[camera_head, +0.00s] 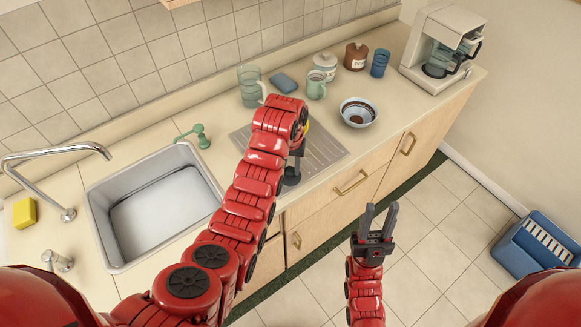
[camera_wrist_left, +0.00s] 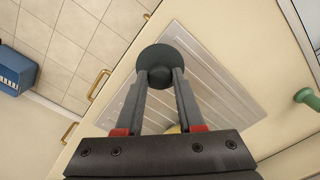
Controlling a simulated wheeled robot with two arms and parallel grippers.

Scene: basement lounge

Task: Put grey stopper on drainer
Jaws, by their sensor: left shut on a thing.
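The grey stopper (camera_wrist_left: 160,62), a dark round disc with a knob, is between the fingertips of my left gripper (camera_wrist_left: 162,80). In the head view my left gripper (camera_head: 294,166) points down at the drainer's front edge, with the stopper (camera_head: 291,178) low in its fingers. The drainer (camera_head: 325,150) is a ridged metal plate right of the sink; it also shows in the wrist view (camera_wrist_left: 225,95), where the stopper overlaps its corner. I cannot tell whether the stopper touches it. My arm hides part of the drainer. My right gripper (camera_head: 380,215) is open and empty over the floor.
The sink (camera_head: 155,210) is left of the drainer, with a green fitting (camera_head: 198,136) behind. A yellow thing is mostly hidden by my left gripper.

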